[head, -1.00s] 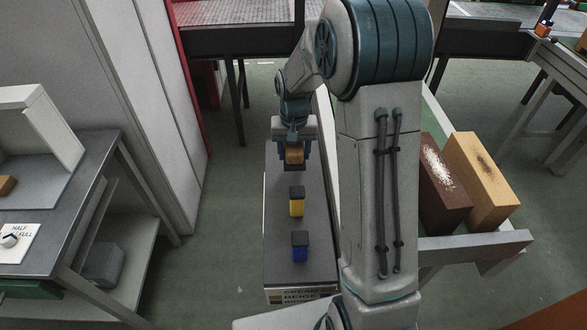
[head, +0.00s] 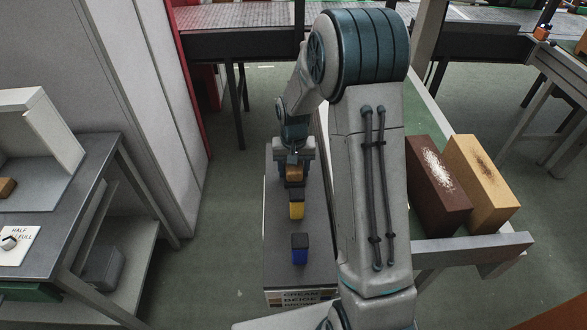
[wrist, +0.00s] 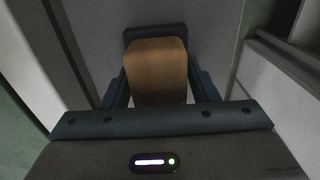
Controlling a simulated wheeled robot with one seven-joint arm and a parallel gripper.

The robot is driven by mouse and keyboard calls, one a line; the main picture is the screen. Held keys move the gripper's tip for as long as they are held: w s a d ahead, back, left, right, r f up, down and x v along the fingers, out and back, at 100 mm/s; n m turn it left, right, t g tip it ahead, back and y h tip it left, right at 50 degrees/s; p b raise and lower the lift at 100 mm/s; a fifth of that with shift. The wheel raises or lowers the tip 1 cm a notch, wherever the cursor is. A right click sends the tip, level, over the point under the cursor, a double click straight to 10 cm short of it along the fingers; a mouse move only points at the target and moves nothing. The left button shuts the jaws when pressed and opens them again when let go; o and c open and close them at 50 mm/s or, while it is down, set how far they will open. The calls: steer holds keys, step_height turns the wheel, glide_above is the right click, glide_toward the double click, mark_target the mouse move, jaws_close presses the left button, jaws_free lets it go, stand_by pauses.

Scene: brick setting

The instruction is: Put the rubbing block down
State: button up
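The rubbing block (head: 294,174) is orange-brown with a dark pad. It is in my gripper (head: 294,165), over the far part of a narrow grey bench top (head: 275,235). In the wrist view the block (wrist: 157,75) sits between my two fingers, with the dark pad at its far end. My gripper appears shut on it. The block is low, at or just above the bench top; I cannot tell whether it touches. A yellow block (head: 296,210) and a blue block (head: 300,256), both with dark tops, stand in line nearer me.
A label (head: 300,297) is on the bench's near edge. At right, a dark brown block (head: 437,190) and a tan block (head: 482,180) stand on another table. A grey table (head: 75,200) is at left, with a cabinet (head: 150,110) behind it. Green floor lies between.

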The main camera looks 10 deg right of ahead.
steer(key=shift+o, duration=1.1)
steer(key=shift+s+a+f, duration=0.1)
steer(key=shift+f, duration=0.1)
steer(key=shift+s+d+f, duration=0.1)
steer(key=shift+d, duration=0.1)
steer(key=shift+d+f, duration=0.1)
steer(key=shift+d+r+p, duration=0.15)
steer(key=shift+r+p, duration=0.15)
steer(key=shift+r, duration=0.25)
steer(key=r, duration=1.1)
steer(key=shift+a+r, duration=0.35)
steer(key=shift+r, duration=0.05)
steer(key=s+r+n+t, duration=0.1)
steer(key=s+r, duration=0.2)
steer(key=s, duration=0.8)
steer(key=s+r+n+t, duration=0.1)
steer(key=s+r, duration=0.2)
steer(key=s, duration=0.9)
steer(key=shift+r+t, duration=0.3)
